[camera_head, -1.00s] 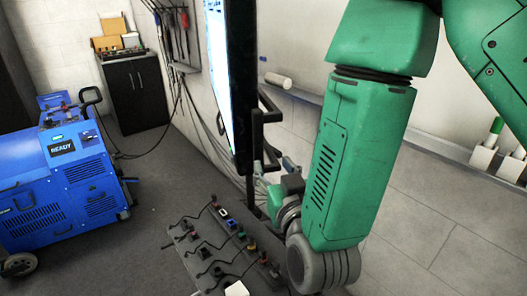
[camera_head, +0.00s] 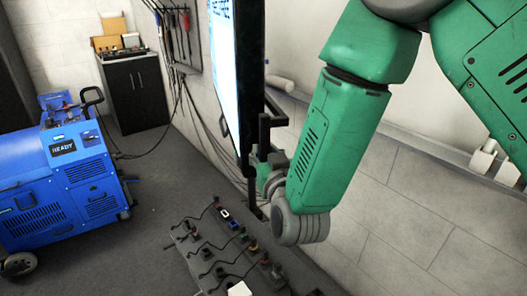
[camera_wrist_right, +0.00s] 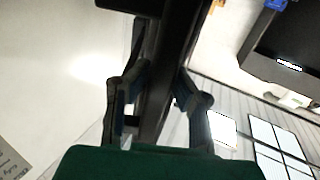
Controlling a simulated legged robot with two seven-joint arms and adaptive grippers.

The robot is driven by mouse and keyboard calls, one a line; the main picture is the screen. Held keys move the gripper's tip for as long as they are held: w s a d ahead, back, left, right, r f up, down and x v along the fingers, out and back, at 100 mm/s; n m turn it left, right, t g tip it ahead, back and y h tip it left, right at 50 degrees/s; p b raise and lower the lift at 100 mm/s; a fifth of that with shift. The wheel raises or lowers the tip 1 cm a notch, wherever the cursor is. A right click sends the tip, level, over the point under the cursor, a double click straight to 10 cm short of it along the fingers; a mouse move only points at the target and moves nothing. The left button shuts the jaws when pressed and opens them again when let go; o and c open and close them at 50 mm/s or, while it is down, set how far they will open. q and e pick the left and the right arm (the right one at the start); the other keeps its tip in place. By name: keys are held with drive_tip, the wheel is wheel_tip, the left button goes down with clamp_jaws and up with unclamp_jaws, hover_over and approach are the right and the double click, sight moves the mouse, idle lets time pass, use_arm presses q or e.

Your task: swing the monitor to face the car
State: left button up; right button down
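The monitor (camera_head: 222,75) is a tall thin panel seen nearly edge-on at the top centre of the head view. Its lit white screen faces left, and its black back and frame face right. A black bracket with a handle (camera_head: 272,107) sticks out from its right side. My right gripper (camera_head: 264,172) is just below the bracket, partly hidden by my green arm. In the right wrist view its two fingers (camera_wrist_right: 163,88) stand apart on either side of a dark bar (camera_wrist_right: 165,70). Whether they touch it is unclear. My left gripper is out of view. No car shows.
A blue machine (camera_head: 62,185) with a READY display stands at left. A black cabinet (camera_head: 135,90) is behind it. A low panel (camera_head: 225,250) with several cables and connectors lies below the monitor. Tools hang on the wall rack (camera_head: 180,35). Grey floor between is clear.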

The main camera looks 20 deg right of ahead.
drive_tip(key=d+b, duration=0.1)
drive_tip(key=d, duration=1.6)
drive_tip(key=shift+w+d+f, duration=0.2)
drive_tip(key=shift+w+d, duration=0.1)
drive_tip(key=shift+d, duration=0.1)
drive_tip(key=shift+a, duration=0.1)
drive_tip(key=c, duration=1.6)
unclamp_jaws()
drive_tip(key=shift+o, duration=1)
drive_tip(key=shift+s, duration=0.15)
drive_tip(key=shift+r, duration=0.1)
